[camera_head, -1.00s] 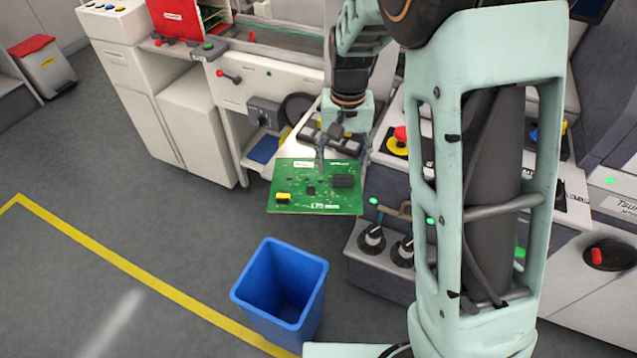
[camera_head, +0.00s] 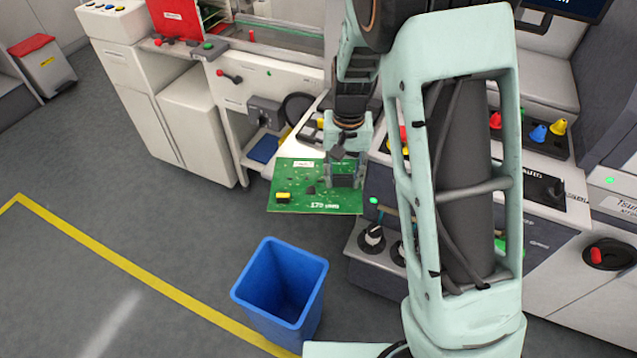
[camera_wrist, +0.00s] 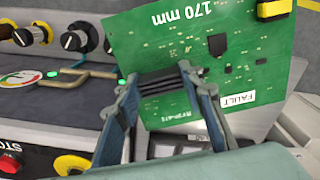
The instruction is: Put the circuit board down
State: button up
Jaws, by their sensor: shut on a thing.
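The green circuit board (camera_head: 300,195) lies roughly flat at the near end of a white surface (camera_head: 292,150), and its near part juts out past that surface. It has a yellow part, a black ribbed block and white labels; in the wrist view the board (camera_wrist: 262,75) shows "170 mm" and "FAULT". My gripper (camera_head: 345,182) is over the board's right side. In the wrist view my gripper's fingers (camera_wrist: 165,95) are closed on both sides of the black ribbed block (camera_wrist: 163,88). I cannot tell whether the board touches the white surface.
An open, empty-looking blue bin (camera_head: 280,285) stands on the floor below the board. Machines with knobs (camera_head: 372,238) and levers stand close on the right. A white cabinet (camera_head: 200,120) is behind left. A red-lidded bin (camera_head: 42,65) is far left. The left floor is clear.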

jog(key=c, duration=0.5)
grip_shut()
jog(key=shift+r, duration=0.15)
